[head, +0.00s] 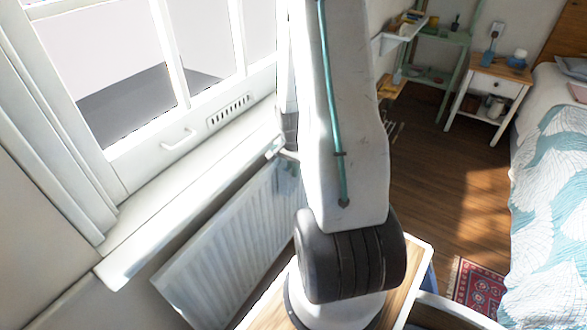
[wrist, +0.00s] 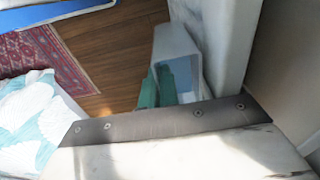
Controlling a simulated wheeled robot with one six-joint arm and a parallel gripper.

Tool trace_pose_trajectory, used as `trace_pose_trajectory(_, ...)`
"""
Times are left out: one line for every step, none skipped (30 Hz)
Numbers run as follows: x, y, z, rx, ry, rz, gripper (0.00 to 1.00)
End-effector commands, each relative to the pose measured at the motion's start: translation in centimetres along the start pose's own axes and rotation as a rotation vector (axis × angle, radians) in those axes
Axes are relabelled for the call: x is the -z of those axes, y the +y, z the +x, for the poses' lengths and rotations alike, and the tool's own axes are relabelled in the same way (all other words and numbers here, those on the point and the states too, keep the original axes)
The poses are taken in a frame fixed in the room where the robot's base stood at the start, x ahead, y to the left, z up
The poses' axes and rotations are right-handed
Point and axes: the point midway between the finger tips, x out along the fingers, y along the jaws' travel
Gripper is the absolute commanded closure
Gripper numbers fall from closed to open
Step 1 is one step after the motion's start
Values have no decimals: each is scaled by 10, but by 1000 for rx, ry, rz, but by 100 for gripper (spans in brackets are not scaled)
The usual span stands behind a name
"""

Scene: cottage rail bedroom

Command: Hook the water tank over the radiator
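The white ribbed radiator (head: 225,252) stands under the window sill in the head view. My arm hides its far end. I cannot make out the water tank for certain in either view. A small pale piece sticks out beside my arm, just above the radiator's far end, and I cannot tell what it is. A pale, box-like shape with a grey-blue inside and green parts (wrist: 172,75) shows in the wrist view; I cannot tell what it is.
The window sill (head: 190,205) juts out over the radiator, below the window handle (head: 178,140). The bed (head: 550,180) is at the right, with a red rug (head: 478,285) beside it. A nightstand (head: 497,88) stands at the back. Wooden floor (head: 430,180) between is clear.

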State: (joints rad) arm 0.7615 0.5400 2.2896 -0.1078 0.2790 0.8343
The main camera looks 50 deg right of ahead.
Motion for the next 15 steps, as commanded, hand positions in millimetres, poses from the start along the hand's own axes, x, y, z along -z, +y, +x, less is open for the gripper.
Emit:
trace_pose_trajectory(0,0,0,0,0,0,100)
trace_pose_trajectory(0,0,0,0,0,0,95)
trace_pose_trajectory(0,0,0,0,0,0,84)
trace_pose_trajectory(0,0,0,0,0,0,75)
trace_pose_trajectory(0,0,0,0,0,0,72)
trace_pose_trajectory(0,0,0,0,0,0,72)
trace_pose_trajectory(0,0,0,0,0,0,72)
trace_pose_trajectory(0,0,0,0,0,0,72)
trace_pose_trajectory(0,0,0,0,0,0,72)
trace_pose_trajectory(0,0,0,0,0,0,72)
trace_pose_trajectory(0,0,0,0,0,0,72)
trace_pose_trajectory(0,0,0,0,0,0,72)
trace_pose_trajectory(0,0,-1,0,0,0,72)
trace_pose_trajectory(0,0,-2,0,0,0,72)
trace_pose_trajectory(0,0,-5,0,1,0,72)
